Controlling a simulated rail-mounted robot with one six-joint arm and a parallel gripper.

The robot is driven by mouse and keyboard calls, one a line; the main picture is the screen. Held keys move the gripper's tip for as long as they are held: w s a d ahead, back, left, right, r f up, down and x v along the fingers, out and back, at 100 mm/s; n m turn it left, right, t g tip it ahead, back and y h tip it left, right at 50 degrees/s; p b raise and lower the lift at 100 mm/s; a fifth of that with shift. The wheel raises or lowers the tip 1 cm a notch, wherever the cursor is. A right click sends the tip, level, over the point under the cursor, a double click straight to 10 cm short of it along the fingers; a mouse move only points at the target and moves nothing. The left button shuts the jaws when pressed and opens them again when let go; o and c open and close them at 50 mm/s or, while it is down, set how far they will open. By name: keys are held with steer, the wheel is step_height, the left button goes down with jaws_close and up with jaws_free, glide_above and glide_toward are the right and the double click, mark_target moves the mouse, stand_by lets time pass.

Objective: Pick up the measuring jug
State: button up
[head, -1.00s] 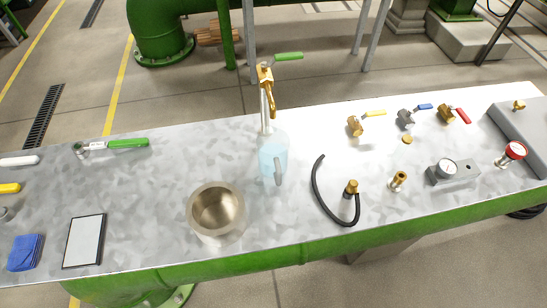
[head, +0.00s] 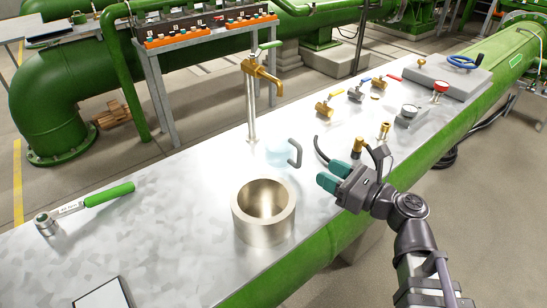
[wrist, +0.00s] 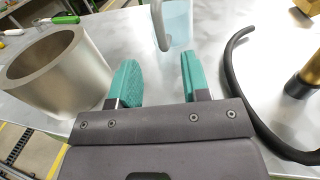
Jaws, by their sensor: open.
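The measuring jug (head: 277,154) is a clear pale-blue vessel with a grey handle. It stands upright on the metal bench (head: 190,185), near the foot of the brass tap (head: 262,80). In the wrist view the jug (wrist: 179,25) is just ahead, with its handle on the near left side; its upper part is cut off. My gripper (head: 340,176) is open and empty, with teal fingers. It is at the bench's front side, to the right of the jug and apart from it. In the wrist view the gap between my fingers (wrist: 158,78) faces the jug.
A metal pot (head: 263,210) stands left of my gripper and close to the jug. A black hose (head: 320,150) with a brass fitting lies to the right. Several valves and a gauge (head: 409,112) are farther right. A green-handled wrench (head: 85,205) lies at left.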

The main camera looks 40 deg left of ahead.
mark_target(299, 163)
steer(key=a, duration=0.9)
steer(key=shift+s, duration=0.1)
steer(key=shift+d, duration=0.1)
steer(key=shift+c, duration=0.4)
jaws_close()
